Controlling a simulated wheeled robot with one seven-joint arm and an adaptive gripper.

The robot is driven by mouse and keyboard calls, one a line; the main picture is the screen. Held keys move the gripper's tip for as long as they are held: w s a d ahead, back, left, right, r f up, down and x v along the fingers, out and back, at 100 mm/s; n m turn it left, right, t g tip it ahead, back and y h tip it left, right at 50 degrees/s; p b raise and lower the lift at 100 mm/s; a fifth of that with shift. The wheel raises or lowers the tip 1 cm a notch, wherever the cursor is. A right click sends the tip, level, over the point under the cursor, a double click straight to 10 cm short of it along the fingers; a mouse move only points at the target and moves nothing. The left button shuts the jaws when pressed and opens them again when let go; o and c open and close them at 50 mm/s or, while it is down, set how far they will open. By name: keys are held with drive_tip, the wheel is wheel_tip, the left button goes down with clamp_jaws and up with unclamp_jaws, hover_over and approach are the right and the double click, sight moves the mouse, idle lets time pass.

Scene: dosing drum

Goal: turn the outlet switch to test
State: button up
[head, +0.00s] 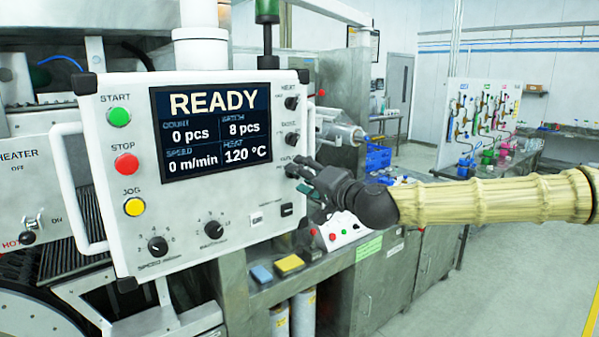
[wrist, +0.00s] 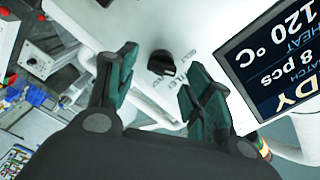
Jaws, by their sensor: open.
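The outlet switch (wrist: 161,63) is a small black rotary knob on the white control panel (head: 234,246). In the wrist view it sits in the gap between the two dark green finger pads, slightly beyond their tips. Printed labels lie beside it, upside down and too small to read surely. In the head view the switch is at the panel's right edge, low in a column of knobs, largely hidden by the fingers. My gripper (head: 301,171) is open and empty, with its fingers pointing at the panel. I cannot tell whether a finger touches the knob.
The panel screen (head: 214,131) reads READY and 120 °C. The heat knob (head: 291,103) and another knob (head: 291,138) sit above the switch. A white handle (head: 311,112) runs along the panel's right side, close to my fingers. A steel bench (head: 385,270) stands behind.

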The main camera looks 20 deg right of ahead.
drive_tip(key=shift+x, duration=0.9)
drive_tip(key=c, duration=1)
